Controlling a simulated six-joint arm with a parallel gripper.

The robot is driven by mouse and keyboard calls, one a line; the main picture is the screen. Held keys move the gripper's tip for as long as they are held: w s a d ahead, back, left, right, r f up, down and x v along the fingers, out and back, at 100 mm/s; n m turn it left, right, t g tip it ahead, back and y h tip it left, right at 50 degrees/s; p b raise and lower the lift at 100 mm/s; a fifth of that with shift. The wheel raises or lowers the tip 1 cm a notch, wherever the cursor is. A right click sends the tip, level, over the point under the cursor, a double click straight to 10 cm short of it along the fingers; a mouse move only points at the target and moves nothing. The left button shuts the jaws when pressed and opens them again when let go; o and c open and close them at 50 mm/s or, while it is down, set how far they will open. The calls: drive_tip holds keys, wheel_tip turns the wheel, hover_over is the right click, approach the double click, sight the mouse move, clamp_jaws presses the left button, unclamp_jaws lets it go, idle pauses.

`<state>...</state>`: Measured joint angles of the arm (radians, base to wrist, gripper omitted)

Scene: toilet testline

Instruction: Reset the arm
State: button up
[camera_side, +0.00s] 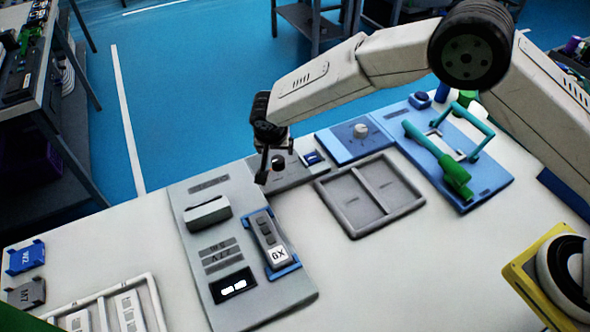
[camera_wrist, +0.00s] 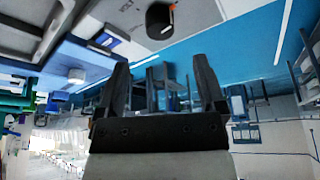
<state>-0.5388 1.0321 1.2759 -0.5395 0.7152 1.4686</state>
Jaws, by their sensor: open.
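My gripper (camera_side: 268,168) hangs over the back edge of the work table in the side view, near a grey panel with a black knob (camera_side: 278,162). In the wrist view my gripper (camera_wrist: 162,68) has its two black fingers spread wide, with nothing between them. The black knob shows beyond the fingers at the top of the wrist view (camera_wrist: 160,18). Whether the fingertips touch the panel cannot be told from the side view.
A grey panel (camera_side: 222,270) holds a device marked 6X (camera_side: 268,240) in a blue holder. An empty two-part grey tray (camera_side: 350,222) lies to its right. A blue board (camera_side: 478,185) carries a green handle (camera_side: 450,168). Bare table lies in front of the tray.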

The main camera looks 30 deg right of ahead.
drive_tip(key=shift+d, duration=0.1)
drive_tip(key=s+d+r+n+g+y, duration=0.15)
drive_tip(key=s+d+r, duration=0.25)
drive_tip(key=d, duration=0.4)
drive_tip(key=s+d+r+n, duration=0.2)
drive_tip(key=s+d+r, duration=0.25)
drive_tip(key=d, duration=0.25)
drive_tip(key=s+d+r+n, duration=0.1)
drive_tip(key=s+d, duration=0.4)
drive_tip(key=s, duration=0.3)
drive_tip(key=s+d+r+n, duration=0.1)
drive_tip(key=s+d, duration=0.4)
drive_tip(key=s, duration=0.4)
drive_tip(key=shift+s+r+n+y, duration=0.15)
drive_tip(key=shift+n+y, duration=0.2)
